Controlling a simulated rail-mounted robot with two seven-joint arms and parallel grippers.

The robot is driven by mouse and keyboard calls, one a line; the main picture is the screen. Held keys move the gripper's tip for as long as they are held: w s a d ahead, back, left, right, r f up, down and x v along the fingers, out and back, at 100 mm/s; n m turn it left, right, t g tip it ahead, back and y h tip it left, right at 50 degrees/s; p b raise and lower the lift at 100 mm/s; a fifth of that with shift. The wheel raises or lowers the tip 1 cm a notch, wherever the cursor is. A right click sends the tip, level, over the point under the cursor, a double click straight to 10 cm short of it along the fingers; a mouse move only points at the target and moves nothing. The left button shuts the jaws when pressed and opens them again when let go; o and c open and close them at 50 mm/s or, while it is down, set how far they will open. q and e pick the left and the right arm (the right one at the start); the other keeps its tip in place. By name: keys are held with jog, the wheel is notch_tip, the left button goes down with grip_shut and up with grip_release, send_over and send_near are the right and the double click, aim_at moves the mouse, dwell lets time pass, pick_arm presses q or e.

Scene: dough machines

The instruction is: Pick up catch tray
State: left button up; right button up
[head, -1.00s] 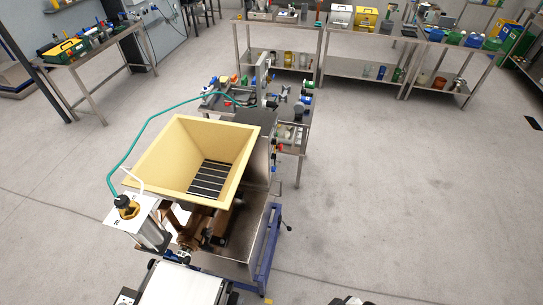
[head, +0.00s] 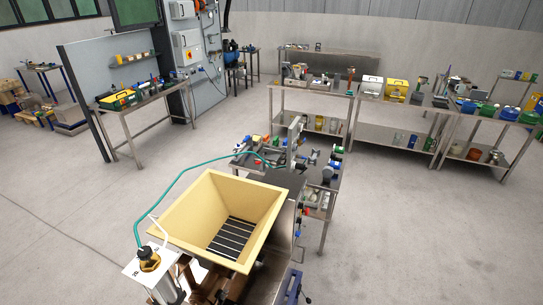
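I cannot make out a catch tray in the head view. The dough machine shows at the lower middle, with a square yellow hopper (head: 275,213) that has a dark slatted grate at its bottom. Its lower parts are cut off by the frame's bottom edge. Neither of my grippers is in view.
A small steel table (head: 327,187) with valves and fittings stands behind the hopper. Steel benches (head: 375,126) with boxes and containers stand at the back right. A tool table (head: 135,108) stands at the left by a grey panel (head: 130,45). Open floor lies right and left.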

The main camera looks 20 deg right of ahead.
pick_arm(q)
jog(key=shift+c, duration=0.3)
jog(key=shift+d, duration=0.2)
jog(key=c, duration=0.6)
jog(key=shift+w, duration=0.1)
